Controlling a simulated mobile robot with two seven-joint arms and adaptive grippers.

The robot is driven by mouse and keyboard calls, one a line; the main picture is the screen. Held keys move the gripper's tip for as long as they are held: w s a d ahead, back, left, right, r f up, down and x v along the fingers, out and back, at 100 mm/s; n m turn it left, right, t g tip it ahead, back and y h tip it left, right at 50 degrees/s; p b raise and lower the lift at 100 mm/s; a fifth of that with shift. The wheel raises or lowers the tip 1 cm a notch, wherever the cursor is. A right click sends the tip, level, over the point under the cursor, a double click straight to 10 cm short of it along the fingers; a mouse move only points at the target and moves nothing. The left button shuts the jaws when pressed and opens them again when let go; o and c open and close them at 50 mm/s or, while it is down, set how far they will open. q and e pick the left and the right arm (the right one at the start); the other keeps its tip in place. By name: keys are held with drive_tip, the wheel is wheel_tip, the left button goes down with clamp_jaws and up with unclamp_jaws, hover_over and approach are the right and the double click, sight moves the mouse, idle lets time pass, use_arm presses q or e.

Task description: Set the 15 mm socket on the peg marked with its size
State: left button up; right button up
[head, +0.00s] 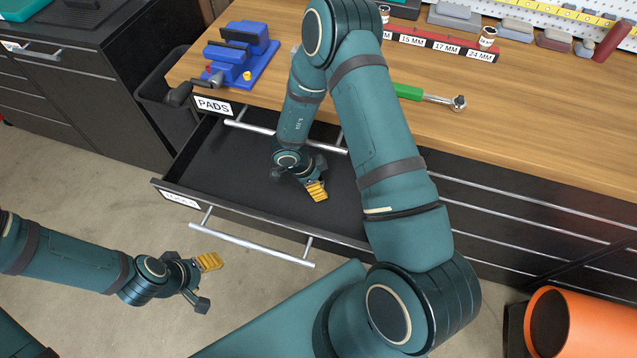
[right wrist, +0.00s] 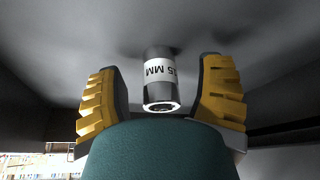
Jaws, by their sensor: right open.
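The socket (right wrist: 160,82), a short dark metal cylinder with a white band reading "15 MM" upside down, shows in the right wrist view. It lies between the two yellow-padded fingers of my right gripper (right wrist: 158,68), with a gap on each side. In the head view my right gripper (head: 298,184) is inside the open drawer (head: 225,165), and the socket is hidden there. The red-faced rail (head: 437,44) at the back of the worktop has size labels, including 15 MM (head: 412,41). My left gripper (head: 208,283) is open and empty over the floor.
The wooden worktop (head: 540,95) carries a blue vise (head: 240,55) and a green-handled ratchet (head: 430,96). Another socket (head: 488,38) stands above the 24 MM label. The drawer handle (head: 255,244) sticks out in front. An orange cylinder (head: 590,325) is at the lower right.

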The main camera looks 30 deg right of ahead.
drive_tip(key=shift+d+f, duration=0.15)
drive_tip(key=shift+f, duration=0.2)
clamp_jaws()
drive_tip(key=shift+r, duration=0.1)
